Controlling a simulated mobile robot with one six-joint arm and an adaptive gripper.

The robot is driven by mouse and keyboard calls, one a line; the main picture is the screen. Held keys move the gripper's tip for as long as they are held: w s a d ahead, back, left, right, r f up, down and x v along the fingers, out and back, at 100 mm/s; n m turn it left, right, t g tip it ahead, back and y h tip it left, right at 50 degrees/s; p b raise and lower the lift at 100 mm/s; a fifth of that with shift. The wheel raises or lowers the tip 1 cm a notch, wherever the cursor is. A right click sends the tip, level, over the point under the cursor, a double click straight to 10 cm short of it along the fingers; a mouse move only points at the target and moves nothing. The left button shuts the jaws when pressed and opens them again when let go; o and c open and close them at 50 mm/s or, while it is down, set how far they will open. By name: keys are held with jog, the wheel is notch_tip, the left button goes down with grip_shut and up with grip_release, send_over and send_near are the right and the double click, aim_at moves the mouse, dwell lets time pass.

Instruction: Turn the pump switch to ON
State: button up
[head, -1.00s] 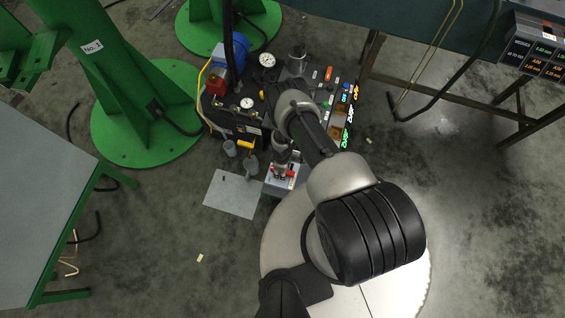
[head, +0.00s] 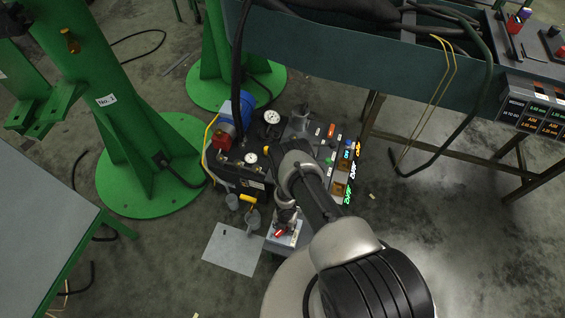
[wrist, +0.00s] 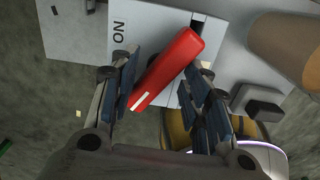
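The pump switch is a red bar handle (wrist: 168,68) on a light grey plate (wrist: 150,25) in the wrist view. The handle lies slanted, with a white mark on its lower left end. The lettering "ON" (wrist: 118,33), turned sideways, is on the plate left of the handle. My gripper (wrist: 162,85) is open, with its fingers on either side of the handle. The lower left end of the handle is close to the left finger; I cannot tell if they touch.
A dark pump unit with gauges (head: 250,158) and a blue motor (head: 243,108) stands behind the switch box.

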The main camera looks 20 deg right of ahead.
notch_tip(320, 180, up, 18)
jog(key=p, duration=1.8)
jog(key=w+d+r+m+t+h+b, duration=0.1)
jog(key=w+d+r+m+b, duration=0.1)
jog(key=w+r, duration=1)
jog(key=shift+w+d+m+t, duration=0.35)
jog(key=shift+d+m, duration=0.2)
jog(key=shift+m, duration=0.35)
